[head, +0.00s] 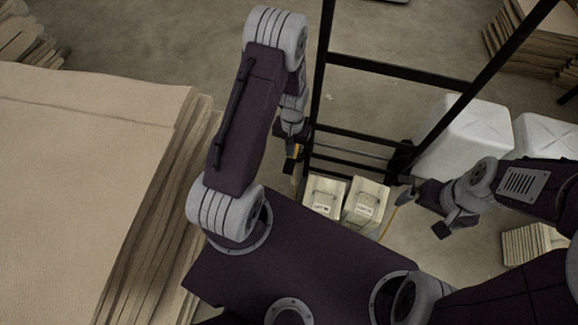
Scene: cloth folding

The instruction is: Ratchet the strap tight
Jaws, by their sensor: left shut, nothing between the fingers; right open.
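A thin orange-brown line, possibly part of the strap (388,223), runs down beside the right-hand cream box. I cannot make out a ratchet. My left gripper (290,165) points down beside the black frame (319,80), left of the cream boxes. It is shut, with nothing visible in it. My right gripper (420,210) is open to the right of the boxes, close to the frame's lower right corner. I cannot tell whether it touches the line or the frame.
Two cream boxes (324,192) (366,200) with handles and labels stand at the frame's foot. White containers (468,140) stand behind my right arm. Stacked brown sheets (80,150) fill the left. More stacks (520,45) lie at upper right. Concrete floor (180,40) is clear at the top.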

